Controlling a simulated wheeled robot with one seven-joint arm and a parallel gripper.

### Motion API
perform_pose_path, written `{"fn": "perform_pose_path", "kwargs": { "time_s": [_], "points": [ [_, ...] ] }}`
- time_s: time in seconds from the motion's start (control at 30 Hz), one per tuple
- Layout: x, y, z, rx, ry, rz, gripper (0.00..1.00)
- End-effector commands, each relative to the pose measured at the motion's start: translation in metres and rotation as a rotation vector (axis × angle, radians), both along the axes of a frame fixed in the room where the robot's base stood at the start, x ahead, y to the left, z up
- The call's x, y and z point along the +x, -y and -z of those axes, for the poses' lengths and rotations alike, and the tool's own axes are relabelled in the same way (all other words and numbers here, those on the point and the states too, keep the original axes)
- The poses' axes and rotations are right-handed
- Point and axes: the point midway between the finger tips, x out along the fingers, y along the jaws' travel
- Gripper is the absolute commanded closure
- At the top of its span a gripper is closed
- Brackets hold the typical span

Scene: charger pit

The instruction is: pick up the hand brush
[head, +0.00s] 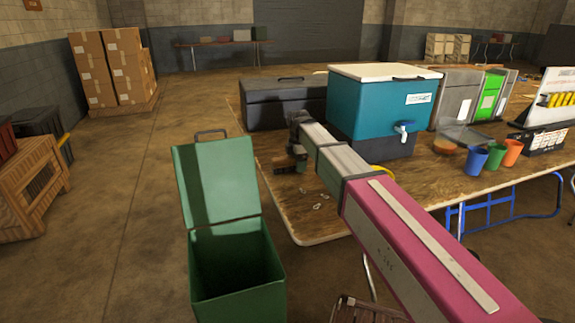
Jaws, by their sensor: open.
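My arm reaches from the lower right over the near left corner of the wooden table (317,218). My gripper (289,166) points down at its end, low over the table top, and is open. It is small and dark here, so the gap between its fingers is hard to see. I cannot make out a hand brush for certain. Something brownish shows right at the gripper, but I cannot tell whether it is a brush or part of the gripper. My arm hides some of the table behind it.
A green bin (236,262) with its lid raised stands left of the table. A dark toolbox (275,105) and a teal cooler (372,108) stand behind the gripper. Blue (476,160), green and orange cups stand at right. Small loose pieces (320,205) lie near the front corner.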

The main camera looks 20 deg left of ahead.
Motion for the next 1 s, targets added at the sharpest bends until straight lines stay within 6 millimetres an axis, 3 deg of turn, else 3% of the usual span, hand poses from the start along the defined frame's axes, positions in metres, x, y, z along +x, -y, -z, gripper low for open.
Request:
{"fn": "perform_pose_path", "kwargs": {
  "time_s": [0.07,0.1,0.27,0.73,1.0],
  "points": [
    [0.0,0.0,0.0,0.0,0.0,0.0,0.34],
    [0.0,0.0,0.0,0.0,0.0,0.0,0.41],
    [0.0,0.0,0.0,0.0,0.0,0.0,0.9],
    [0.0,0.0,-0.008,0.0,0.0,0.0,0.9],
    [0.0,-0.002,-0.045,0.001,0.002,0.001,0.9]
  ]
}}
